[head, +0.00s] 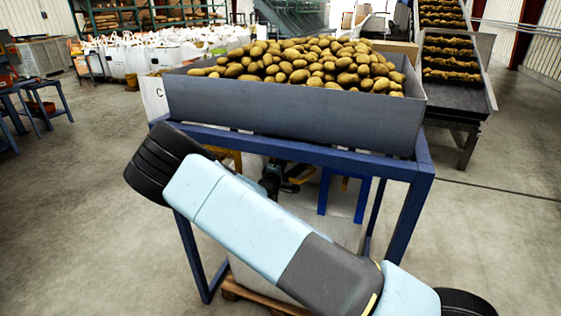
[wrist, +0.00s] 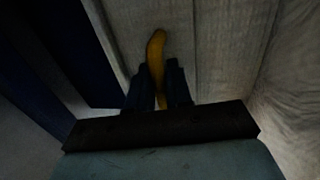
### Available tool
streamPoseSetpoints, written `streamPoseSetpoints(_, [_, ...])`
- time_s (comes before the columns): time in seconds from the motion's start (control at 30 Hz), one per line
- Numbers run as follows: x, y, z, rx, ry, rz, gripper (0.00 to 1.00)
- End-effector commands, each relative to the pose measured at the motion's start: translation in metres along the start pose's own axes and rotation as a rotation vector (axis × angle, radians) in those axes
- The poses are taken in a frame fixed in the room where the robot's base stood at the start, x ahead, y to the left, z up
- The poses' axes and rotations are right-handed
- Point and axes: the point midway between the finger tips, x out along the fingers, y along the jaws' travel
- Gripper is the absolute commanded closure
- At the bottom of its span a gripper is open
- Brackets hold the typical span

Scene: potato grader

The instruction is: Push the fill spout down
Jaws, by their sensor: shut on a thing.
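A yellow curved bar (wrist: 156,47), which looks like a handle of the fill spout, stands between the two dark fingers of my gripper (wrist: 157,84) in the wrist view. The fingers are shut on it, and its upper end sticks out beyond them. I cannot make out the rest of the spout. In the head view a dark part that looks like my gripper (head: 283,178) shows under the hopper, inside the blue frame. My pale blue arm hides much of that area.
A grey hopper (head: 290,122) heaped with potatoes (head: 310,62) sits on a blue frame (head: 420,185), close above my arm. A whitish sack or box stands under it on a wooden pallet (head: 236,291). A conveyor (head: 470,95) is at the right. Open floor lies left.

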Motion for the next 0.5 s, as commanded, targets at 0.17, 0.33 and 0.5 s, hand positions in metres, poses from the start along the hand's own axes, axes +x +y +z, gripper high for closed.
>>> streamPoseSetpoints(0.17, [0.0, 0.0, 0.0, 0.0, 0.0, 0.0, 1.0])
streamPoseSetpoints(0.33, [-0.001, -0.003, 0.0, 0.0, 0.0, -0.001, 1.0])
streamPoseSetpoints(0.5, [-0.004, -0.024, 0.0, -0.001, 0.001, -0.002, 1.0])
